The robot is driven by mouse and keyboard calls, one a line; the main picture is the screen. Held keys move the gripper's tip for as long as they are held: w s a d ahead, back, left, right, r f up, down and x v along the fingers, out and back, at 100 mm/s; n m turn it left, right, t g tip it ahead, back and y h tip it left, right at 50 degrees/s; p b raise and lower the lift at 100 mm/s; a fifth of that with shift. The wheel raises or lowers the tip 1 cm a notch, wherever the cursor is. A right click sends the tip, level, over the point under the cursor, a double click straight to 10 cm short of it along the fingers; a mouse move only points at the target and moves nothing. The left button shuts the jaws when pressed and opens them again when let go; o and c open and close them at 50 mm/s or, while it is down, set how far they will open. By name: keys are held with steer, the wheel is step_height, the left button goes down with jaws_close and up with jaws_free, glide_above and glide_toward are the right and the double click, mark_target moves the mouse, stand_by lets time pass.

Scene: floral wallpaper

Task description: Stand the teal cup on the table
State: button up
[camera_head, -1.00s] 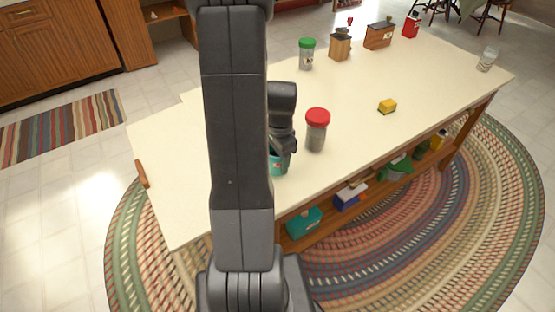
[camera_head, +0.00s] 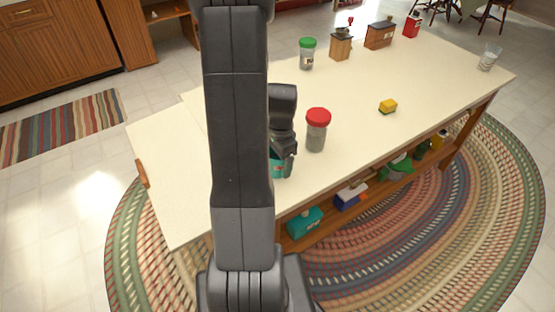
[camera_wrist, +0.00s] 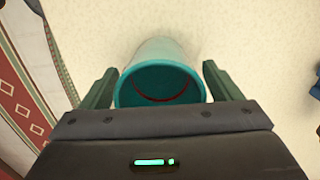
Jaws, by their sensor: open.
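The teal cup (camera_wrist: 160,72) shows in the wrist view between the two fingers of my gripper (camera_wrist: 160,85). I look into its open mouth, where a dark red curved line shows. The fingers are apart, with a gap on each side of the cup. In the head view the cup (camera_head: 279,167) is mostly hidden behind my arm, at the near edge of the table (camera_head: 350,90). My gripper (camera_head: 284,150) is right at the cup there. The head view does not show clearly how the cup's base meets the tabletop.
A red-lidded jar (camera_head: 317,130) stands just right of my gripper. A green-lidded jar (camera_head: 307,54), a wooden box (camera_head: 341,44) and a glass (camera_head: 489,58) stand farther off. The middle of the table is clear.

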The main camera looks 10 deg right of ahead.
step_height(320, 180, up, 12)
steer(key=shift+d+f+p, duration=0.2)
steer(key=shift+d+p, duration=0.15)
steer(key=shift+d, duration=0.05)
steer(key=shift+w, duration=0.1)
stand_by(1.1)
